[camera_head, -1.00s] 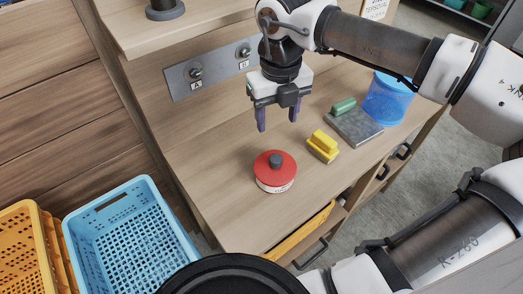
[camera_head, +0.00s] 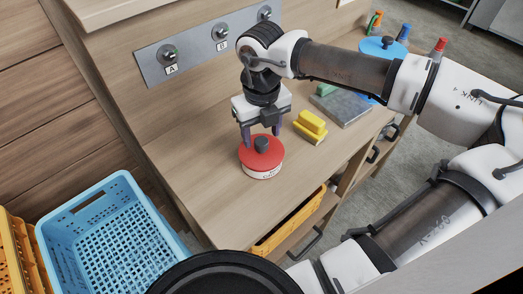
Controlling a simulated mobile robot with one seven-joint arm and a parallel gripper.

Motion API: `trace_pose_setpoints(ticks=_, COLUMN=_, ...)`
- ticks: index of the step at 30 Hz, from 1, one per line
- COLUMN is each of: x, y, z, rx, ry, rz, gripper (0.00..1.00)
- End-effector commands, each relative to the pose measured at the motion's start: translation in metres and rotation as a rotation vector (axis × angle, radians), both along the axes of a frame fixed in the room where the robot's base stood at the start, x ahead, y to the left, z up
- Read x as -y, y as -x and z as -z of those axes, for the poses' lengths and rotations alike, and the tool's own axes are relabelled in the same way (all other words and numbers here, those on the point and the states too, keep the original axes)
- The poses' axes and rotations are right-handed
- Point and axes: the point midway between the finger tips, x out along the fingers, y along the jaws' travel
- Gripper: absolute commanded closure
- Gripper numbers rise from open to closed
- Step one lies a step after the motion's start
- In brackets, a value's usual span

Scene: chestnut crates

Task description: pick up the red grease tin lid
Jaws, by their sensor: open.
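The red grease tin lid (camera_head: 250,156) sits on a round white tin (camera_head: 262,174) on the wooden bench, with a dark knob (camera_head: 262,144) standing up at its middle. My gripper (camera_head: 261,138) is open, pointing down over the lid. In the picture its two purple fingers lie to either side of the knob, at the lid's far part. I cannot tell whether the fingers touch the lid or how far above it they are.
A yellow block (camera_head: 311,127) lies right of the tin. A panel with knobs (camera_head: 215,45) is on the back wall. A blue crate (camera_head: 78,200) stands at lower left, below an open drawer's level.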

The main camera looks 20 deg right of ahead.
Motion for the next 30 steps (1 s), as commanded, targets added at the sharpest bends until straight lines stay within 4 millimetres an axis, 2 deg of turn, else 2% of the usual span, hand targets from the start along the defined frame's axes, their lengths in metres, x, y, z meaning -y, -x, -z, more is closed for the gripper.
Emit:
trace_pose_setpoints(ticks=1, x=0.000, y=0.000, z=0.013, rx=-0.002, ry=-0.002, rz=0.000, gripper=0.45)
trace_pose_setpoints(ticks=3, x=0.000, y=0.000, z=0.020, rx=0.000, ry=-0.001, rz=0.000, gripper=0.45)
trace_pose_setpoints(ticks=11, x=0.000, y=0.000, z=0.022, rx=0.001, ry=-0.001, rz=0.000, gripper=0.45)
trace_pose_setpoints(ticks=22, x=0.000, y=0.000, z=0.022, rx=0.000, ry=0.000, rz=0.000, gripper=0.93)
trace_pose_setpoints(ticks=30, x=0.000, y=0.000, z=0.017, rx=0.001, ry=0.000, rz=0.000, gripper=0.94)
